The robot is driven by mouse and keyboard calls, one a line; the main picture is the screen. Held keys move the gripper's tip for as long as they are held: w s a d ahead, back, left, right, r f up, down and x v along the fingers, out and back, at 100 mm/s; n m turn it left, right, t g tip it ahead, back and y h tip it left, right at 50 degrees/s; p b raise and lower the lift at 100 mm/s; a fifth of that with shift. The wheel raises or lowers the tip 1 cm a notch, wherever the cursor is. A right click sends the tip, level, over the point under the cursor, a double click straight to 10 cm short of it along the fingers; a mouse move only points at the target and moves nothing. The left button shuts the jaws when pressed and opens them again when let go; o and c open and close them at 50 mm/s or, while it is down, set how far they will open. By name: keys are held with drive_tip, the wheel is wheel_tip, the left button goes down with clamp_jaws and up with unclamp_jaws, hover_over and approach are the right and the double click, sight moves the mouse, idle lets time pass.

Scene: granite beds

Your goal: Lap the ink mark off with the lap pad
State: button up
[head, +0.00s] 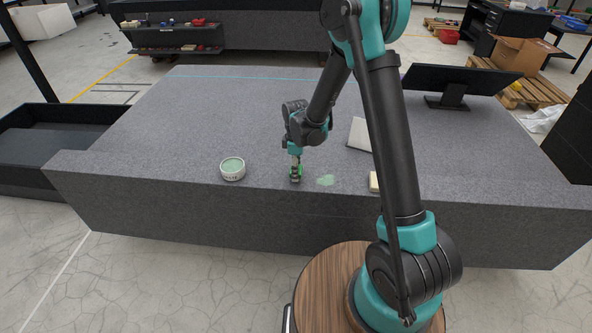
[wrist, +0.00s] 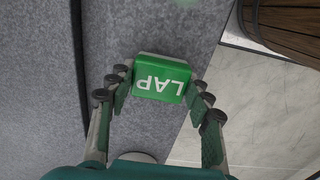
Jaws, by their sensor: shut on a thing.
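My gripper (head: 295,177) is shut on the lap pad (head: 295,171), low at the granite bed's front edge. In the wrist view the pad (wrist: 160,78) is a green block with white letters LAP and a pale edge, between the two fingers of my gripper (wrist: 160,88). I cannot tell whether it touches the granite. A pale green patch (head: 326,181) lies on the granite just right of my gripper, and part of it (wrist: 174,3) shows at the wrist view's top edge. No separate ink mark can be made out; the patch may be it or cover it.
The granite bed (head: 215,110) has much bare surface. A white round dish (head: 233,173) with pale green contents stands left of my gripper. A cream block (head: 374,182) lies to the right near the front edge. A white upright card (head: 360,134) and dark monitor (head: 460,80) stand behind.

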drive_tip(key=shift+f, duration=0.7)
drive_tip(key=shift+s, duration=0.1)
drive_tip(key=shift+s+r, duration=0.15)
drive_tip(key=shift+s, duration=0.95)
drive_tip(key=shift+w, duration=1.15)
drive_tip(key=shift+s, duration=1.15)
drive_tip(key=shift+w+f, duration=0.2)
drive_tip(key=shift+w, duration=1)
drive_tip(key=shift+s, duration=1.2)
drive_tip(key=shift+w, duration=1.2)
